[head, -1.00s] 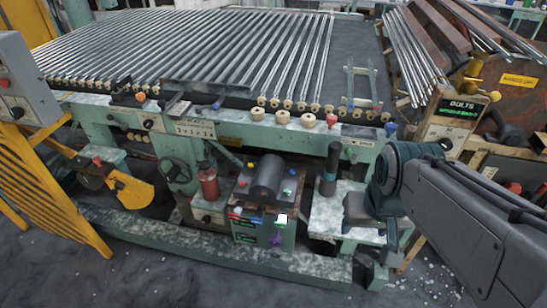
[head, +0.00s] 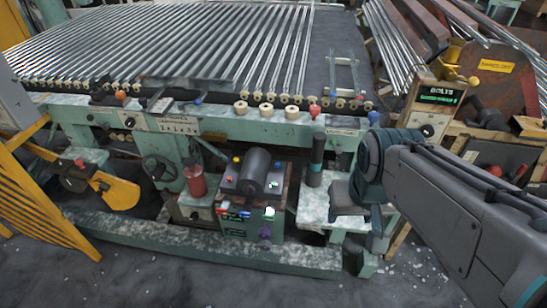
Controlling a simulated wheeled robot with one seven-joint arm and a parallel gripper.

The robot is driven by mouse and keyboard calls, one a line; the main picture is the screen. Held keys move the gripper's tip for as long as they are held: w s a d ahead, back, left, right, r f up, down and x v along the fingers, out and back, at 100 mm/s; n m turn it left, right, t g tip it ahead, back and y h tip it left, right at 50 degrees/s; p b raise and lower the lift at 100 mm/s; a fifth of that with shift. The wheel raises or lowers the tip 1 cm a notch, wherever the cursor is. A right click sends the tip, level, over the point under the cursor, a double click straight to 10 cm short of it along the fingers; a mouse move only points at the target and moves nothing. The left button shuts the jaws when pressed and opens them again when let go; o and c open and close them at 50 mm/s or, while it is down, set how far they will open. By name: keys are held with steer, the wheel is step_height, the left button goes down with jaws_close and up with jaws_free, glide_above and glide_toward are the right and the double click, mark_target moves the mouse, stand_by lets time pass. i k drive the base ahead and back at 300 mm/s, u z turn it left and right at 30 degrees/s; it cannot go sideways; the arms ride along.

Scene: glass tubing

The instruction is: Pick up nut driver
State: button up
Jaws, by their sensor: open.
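I cannot tell for sure which thing is the nut driver. Small tools with coloured handles lie along the green machine's front edge: a blue-handled one (head: 198,100), a red-handled one (head: 314,111) and another blue one (head: 373,117). My gripper (head: 376,240) hangs below my wrist at the right, in front of the small side shelf. It is open, with nothing seen in it; its fingertips are small and hard to make out. It is apart from these tools and lower in the picture.
Glass tubes (head: 180,45) cover the machine top. Below stand a red bottle (head: 194,182), a control box with a dark cylinder (head: 250,205) and a dark upright cylinder (head: 316,160) on a shelf. Floor in front is mostly clear.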

mark_target(319, 138)
steer(key=u, duration=0.2)
steer(key=k, duration=0.6)
steer(key=u, duration=0.6)
steer(key=k, duration=0.6)
steer(key=z, duration=0.75)
steer(key=i, duration=1.5)
steer(key=u, duration=0.25)
